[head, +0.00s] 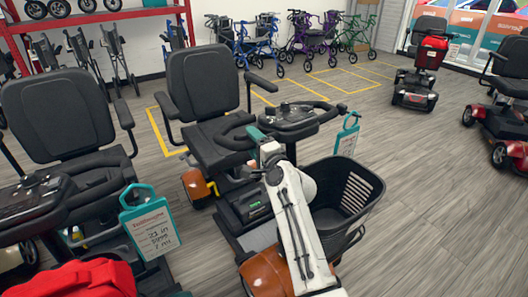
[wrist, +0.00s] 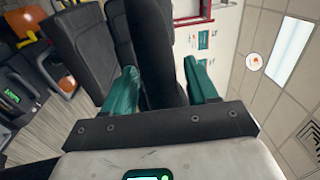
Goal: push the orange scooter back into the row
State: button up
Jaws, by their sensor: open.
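The orange scooter has a black seat (head: 203,85), black tiller and front basket, and orange body panels (head: 268,272). It stands mid-picture in the head view, partly over a yellow floor outline (head: 157,125); my white arm hides part of its front. My gripper (head: 258,136) reaches over the scooter, in front of the seat and near the tiller. In the wrist view its teal fingers (wrist: 163,85) are apart, with a black bar (wrist: 155,45), perhaps an armrest, between or beyond them. I cannot tell whether they touch it.
Another scooter (head: 58,115) with a teal tag stands close at left, a red bag (head: 75,280) in front. Red scooters (head: 415,75) stand at right. Walkers (head: 310,40) and a red rack (head: 90,18) line the back. Floor (head: 430,190) right of the basket is clear.

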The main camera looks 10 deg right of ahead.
jog(key=p+v, duration=0.1)
jog(key=v, duration=0.8)
jog(key=shift+s, duration=0.2)
